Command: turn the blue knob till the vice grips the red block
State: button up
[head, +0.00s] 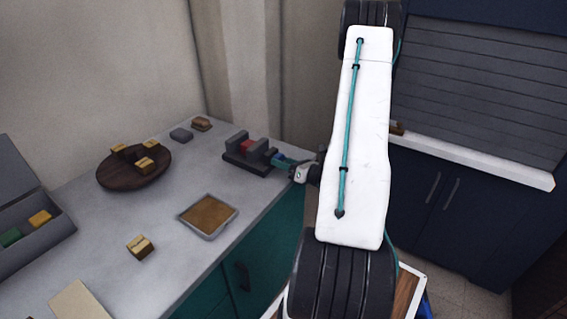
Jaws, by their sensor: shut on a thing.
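The grey vice (233,158) stands on the counter near its right edge. The red block (247,146) sits between the vice's upright jaws; whether both jaws touch it is too small to tell. The blue knob (279,159) is at the vice's right end, largely covered by my gripper. My gripper (285,163) reaches in from the right and is shut on the blue knob. Its fingers are small and partly hidden at this distance.
A round wooden board (120,184) holds several yellow blocks. A shallow tray (211,232) lies in front of the vice, with a loose yellow block (140,246) nearby. An open grey box (60,238) is at left.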

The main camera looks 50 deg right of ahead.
jog(key=m, duration=0.4)
jog(key=shift+m, duration=0.3)
jog(key=m, duration=0.4)
jog(key=shift+a, duration=0.1)
dwell(0.4)
jog(key=o, duration=1)
jog(key=s, duration=0.7)
jog(key=shift+s+d, duration=0.3)
jog(key=shift+s, duration=0.1)
